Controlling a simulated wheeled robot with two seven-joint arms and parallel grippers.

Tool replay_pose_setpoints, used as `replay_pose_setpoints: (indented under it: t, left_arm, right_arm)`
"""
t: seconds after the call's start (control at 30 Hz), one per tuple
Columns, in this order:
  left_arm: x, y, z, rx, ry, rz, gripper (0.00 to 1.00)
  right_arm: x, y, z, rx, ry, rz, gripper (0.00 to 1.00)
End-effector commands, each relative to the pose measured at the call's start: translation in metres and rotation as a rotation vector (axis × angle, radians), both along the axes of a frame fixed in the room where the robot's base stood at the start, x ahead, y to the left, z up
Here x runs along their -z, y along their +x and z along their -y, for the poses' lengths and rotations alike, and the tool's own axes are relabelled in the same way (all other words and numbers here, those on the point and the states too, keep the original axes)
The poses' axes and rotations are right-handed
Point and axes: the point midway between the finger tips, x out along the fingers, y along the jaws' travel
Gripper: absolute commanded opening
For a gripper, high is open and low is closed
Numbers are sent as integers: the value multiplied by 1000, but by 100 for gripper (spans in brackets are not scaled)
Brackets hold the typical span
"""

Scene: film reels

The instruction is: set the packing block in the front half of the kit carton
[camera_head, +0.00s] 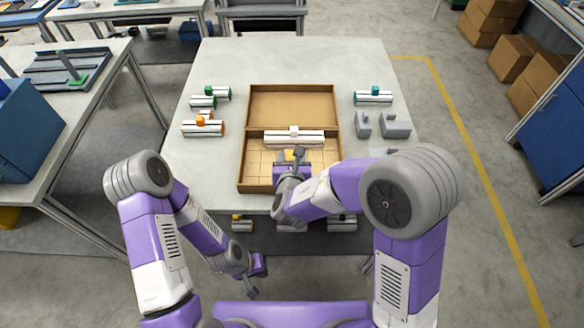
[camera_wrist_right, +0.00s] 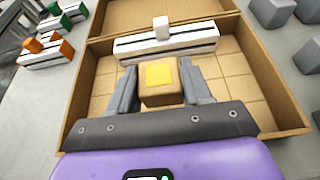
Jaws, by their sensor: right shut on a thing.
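The packing block (camera_wrist_right: 160,83) is a small tan block with a yellow patch on top. My right gripper (camera_wrist_right: 160,88) is shut on it, with a grey finger on each side. In the head view the right gripper (camera_head: 294,160) is over the front part of the kit carton (camera_head: 240,172) and hides most of the block. The carton is brown and open, its lid (camera_head: 290,103) laid back, with a grid on its floor. I cannot tell whether the block touches that floor. My left gripper (camera_head: 257,280) hangs empty in front of the table; its opening is unclear.
A white bar with a dark stripe and white knob (camera_head: 294,137) lies across the back of the carton, just behind the block. Green- and orange-marked bars (camera_head: 203,128) lie left. A teal-knobbed bar (camera_head: 373,98) and grey blocks (camera_head: 396,126) lie right. The table's back is clear.

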Motion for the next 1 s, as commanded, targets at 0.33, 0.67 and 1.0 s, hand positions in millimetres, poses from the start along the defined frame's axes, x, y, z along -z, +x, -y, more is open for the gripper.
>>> replay_pose_setpoints:
  t: [0.33,0.67,1.0]
  left_arm:
    - [15,0,0,0,0,0,0]
    - [17,0,0,0,0,0,0]
    - [28,0,0,0,0,0,0]
  right_arm:
    - [38,0,0,1,1,2,0]
    - [39,0,0,1,2,4,0]
    - [48,0,0,0,1,2,0]
